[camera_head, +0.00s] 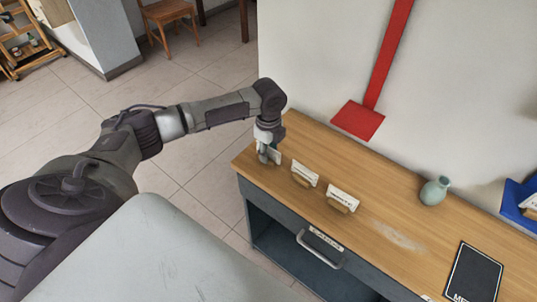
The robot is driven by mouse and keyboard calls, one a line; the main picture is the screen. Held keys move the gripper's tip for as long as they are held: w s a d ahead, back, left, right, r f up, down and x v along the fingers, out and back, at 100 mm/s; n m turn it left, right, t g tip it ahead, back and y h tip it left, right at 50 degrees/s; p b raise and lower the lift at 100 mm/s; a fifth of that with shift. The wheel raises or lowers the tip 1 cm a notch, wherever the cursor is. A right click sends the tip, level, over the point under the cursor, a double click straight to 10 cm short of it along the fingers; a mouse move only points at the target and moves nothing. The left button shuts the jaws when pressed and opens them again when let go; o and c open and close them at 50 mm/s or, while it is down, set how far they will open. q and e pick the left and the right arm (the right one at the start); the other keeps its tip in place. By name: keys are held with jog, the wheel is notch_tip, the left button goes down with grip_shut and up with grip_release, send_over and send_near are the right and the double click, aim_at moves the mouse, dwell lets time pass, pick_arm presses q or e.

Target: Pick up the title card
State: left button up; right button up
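Two small white cards in wooden stands, one nearer the middle (305,174) and one further right (343,198), stand on the wooden top of a cabinet (400,215). A third white card (276,157) shows beside my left gripper (265,158), partly hidden by it. The cards' print is too small to read, so I cannot tell which is the title card. My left gripper points down at the left end of the top, at that third card. Whether its fingers are open or closed on the card is too small to tell. My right gripper is out of view.
A pale green vase (435,191) stands at the back of the top. A black board (474,274) lies at the right, near a blue holder (520,200). A red strip with a flat foot (358,120) runs down the wall behind.

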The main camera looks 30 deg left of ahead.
pick_arm(q)
grip_shut()
dwell(0.4)
jog(key=shift+b, duration=0.3)
jog(key=shift+r, duration=0.3)
jog(key=r, duration=0.2)
jog(key=d+r+b, duration=0.1)
jog(key=r, duration=0.1)
jog(key=shift+r, duration=0.15)
jog(key=s+d+r, duration=0.2)
jog(key=d+r, duration=0.4)
jog(key=d, duration=0.4)
jog(key=shift+d+r+b, duration=0.25)
jog(key=shift+r+b, duration=0.05)
jog(key=shift+b, duration=0.1)
